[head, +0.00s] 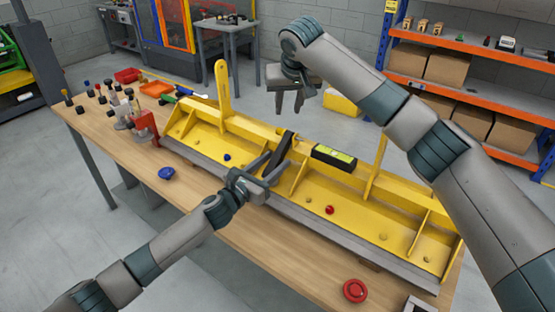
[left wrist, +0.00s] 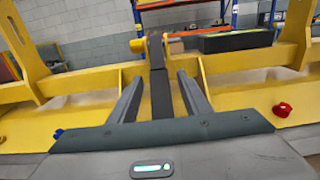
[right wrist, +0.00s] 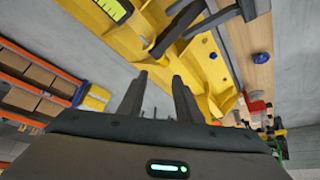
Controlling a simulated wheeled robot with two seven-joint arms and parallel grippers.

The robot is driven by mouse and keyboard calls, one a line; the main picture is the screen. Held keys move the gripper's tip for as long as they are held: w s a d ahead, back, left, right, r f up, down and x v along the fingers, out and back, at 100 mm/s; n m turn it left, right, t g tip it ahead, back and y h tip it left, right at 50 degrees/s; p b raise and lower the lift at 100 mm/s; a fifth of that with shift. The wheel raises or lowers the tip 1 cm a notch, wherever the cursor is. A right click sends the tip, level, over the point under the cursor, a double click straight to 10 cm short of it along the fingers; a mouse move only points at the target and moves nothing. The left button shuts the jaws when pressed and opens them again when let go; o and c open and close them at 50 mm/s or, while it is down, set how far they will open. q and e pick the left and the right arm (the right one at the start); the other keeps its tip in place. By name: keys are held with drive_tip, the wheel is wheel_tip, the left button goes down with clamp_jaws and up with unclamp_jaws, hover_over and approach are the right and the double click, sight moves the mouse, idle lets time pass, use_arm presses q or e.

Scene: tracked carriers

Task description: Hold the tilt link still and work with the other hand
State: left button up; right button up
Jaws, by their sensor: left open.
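The tilt link (head: 284,149) appears to be the dark bar standing slanted at the middle of the long yellow carrier (head: 205,133). My left gripper (head: 275,167) is open at the near side of the link. In the left wrist view the link (left wrist: 160,88) stands between the two fingers, with a gap visible on each side. My right gripper (head: 289,106) is raised behind the carrier, fingers pointing down, open and empty. The right wrist view shows the link (right wrist: 172,32) away from the right fingers.
A spirit level (head: 334,157) sits on the carrier, right of the link. A red knob (head: 330,210) and blue knob (head: 227,157) are on its sloped face. A blue cap (head: 166,174) and red cap (head: 355,290) lie on the table (head: 240,235). Tools crowd the left end.

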use_arm(q)
drive_tip(key=shift+x, duration=1.2)
